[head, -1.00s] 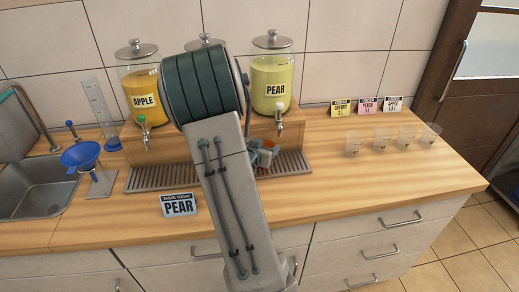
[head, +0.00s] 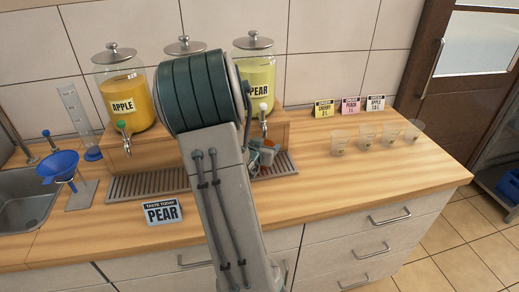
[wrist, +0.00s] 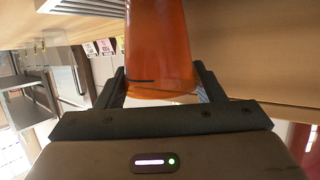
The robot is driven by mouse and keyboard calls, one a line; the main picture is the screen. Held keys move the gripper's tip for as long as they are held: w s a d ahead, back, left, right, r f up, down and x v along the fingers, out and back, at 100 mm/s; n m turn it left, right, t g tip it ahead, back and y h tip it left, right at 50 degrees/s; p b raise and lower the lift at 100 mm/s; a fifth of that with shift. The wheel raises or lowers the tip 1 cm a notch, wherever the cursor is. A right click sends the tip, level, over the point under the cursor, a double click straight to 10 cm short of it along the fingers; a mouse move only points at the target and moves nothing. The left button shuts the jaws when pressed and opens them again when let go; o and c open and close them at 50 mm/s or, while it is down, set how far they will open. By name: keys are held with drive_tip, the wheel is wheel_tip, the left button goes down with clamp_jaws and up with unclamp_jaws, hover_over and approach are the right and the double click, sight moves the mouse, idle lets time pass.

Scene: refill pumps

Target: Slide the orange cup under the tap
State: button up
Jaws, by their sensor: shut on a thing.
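The orange cup (wrist: 160,45) fills the top middle of the wrist view, see-through and orange. My gripper (wrist: 162,88) is shut on it, with one dark finger on each side. In the head view my gripper (head: 262,158) is mostly hidden behind my arm, low over the right drip tray (head: 284,168). Only a small orange-red part of the cup shows there, and I cannot tell whether it touches the tray. The tap (head: 263,112) of the PEAR dispenser (head: 257,78) is just above my gripper in the picture.
The APPLE dispenser (head: 126,98) stands left, and a third dispenser (head: 185,46) is mostly hidden by my arm. A PEAR sign (head: 163,211) stands at the front. Several clear cups (head: 364,140) stand right. A blue funnel (head: 58,165) is by the sink. The right front counter is clear.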

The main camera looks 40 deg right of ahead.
drive_tip(key=shift+d, duration=0.1)
drive_tip(key=o, duration=1)
drive_tip(key=shift+s, duration=0.1)
drive_tip(key=b+v, duration=0.3)
drive_tip(key=v, duration=1)
drive_tip(key=shift+a, duration=0.35)
drive_tip(key=shift+r, duration=0.1)
